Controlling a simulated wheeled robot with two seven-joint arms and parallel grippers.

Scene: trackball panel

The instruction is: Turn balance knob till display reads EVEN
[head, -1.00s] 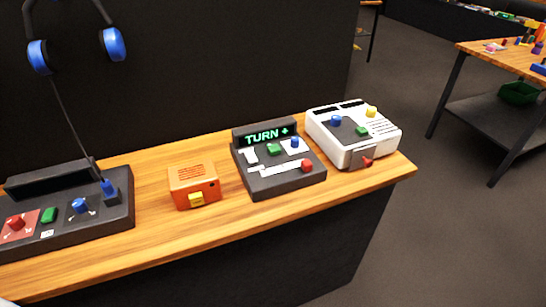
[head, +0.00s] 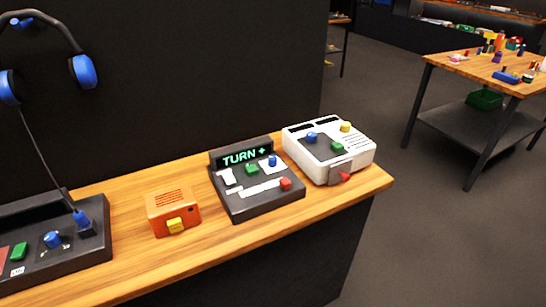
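A dark panel (head: 262,205) stands on the wooden counter, and its display (head: 244,156) reads "TURN +" in green letters. On it are a blue knob (head: 272,160), a green knob or button (head: 252,169) and a red knob or slider (head: 285,184) beside white patches. Which of these is the balance knob I cannot tell, as the labels are too small to read. Neither of my grippers shows in the head view.
An orange box (head: 173,212) with a yellow button stands left of the panel, and a white device (head: 330,150) stands close on its right. A dark console (head: 75,262) is at far left, under hanging headphones (head: 84,71). A side table (head: 480,65) stands at right beyond open floor.

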